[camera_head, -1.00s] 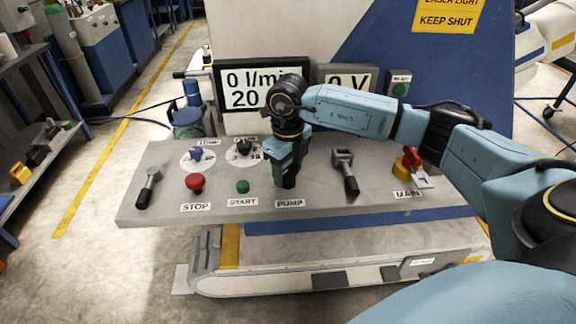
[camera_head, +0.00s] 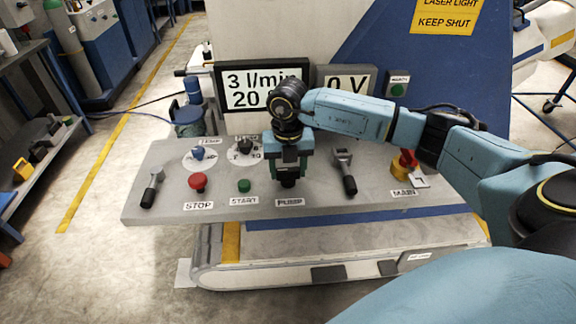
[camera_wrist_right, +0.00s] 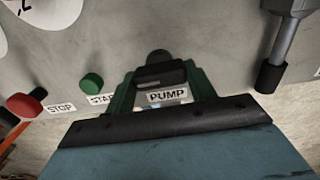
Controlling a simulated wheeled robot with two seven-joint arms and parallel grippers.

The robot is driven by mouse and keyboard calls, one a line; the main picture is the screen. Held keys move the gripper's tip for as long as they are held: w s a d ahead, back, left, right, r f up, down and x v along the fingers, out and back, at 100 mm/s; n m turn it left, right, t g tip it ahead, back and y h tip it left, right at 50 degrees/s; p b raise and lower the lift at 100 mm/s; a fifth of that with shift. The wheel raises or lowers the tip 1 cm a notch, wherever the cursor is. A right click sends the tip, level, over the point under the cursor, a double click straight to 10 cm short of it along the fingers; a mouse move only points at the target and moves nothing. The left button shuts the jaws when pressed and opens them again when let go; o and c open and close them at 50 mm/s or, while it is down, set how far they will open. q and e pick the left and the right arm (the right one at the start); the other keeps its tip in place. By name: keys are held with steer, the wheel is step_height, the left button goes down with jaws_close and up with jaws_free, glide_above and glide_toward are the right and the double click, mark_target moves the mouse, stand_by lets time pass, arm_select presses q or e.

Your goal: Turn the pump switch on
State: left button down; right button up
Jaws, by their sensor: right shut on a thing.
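The panel (camera_head: 180,215) carries the PUMP label (camera_head: 289,203). My right gripper (camera_head: 290,168) is above that label, shut on the pump switch. The switch's black handle end (camera_head: 288,182) shows just below the fingers; the rest is hidden by the gripper. In the right wrist view the dark pump switch (camera_wrist_right: 160,73) lies between the green fingers of my right gripper (camera_wrist_right: 160,85), with the PUMP label (camera_wrist_right: 167,96) beyond. The display (camera_head: 262,86) reads 3 l/min. My left gripper is not in view.
A red STOP button (camera_head: 198,182) and green START button (camera_head: 244,186) are left of the gripper. Grey levers with black handles stand at the far left (camera_head: 151,188) and just right (camera_head: 346,172). The red and yellow MAIN switch (camera_head: 406,166) is further right.

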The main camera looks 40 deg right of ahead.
mark_target(288, 169)
steer(key=shift+m, duration=0.3)
steer(key=o, duration=1)
step_height(288, 169, up, 13)
steer(key=shift+r, duration=0.2)
stand_by(0.4)
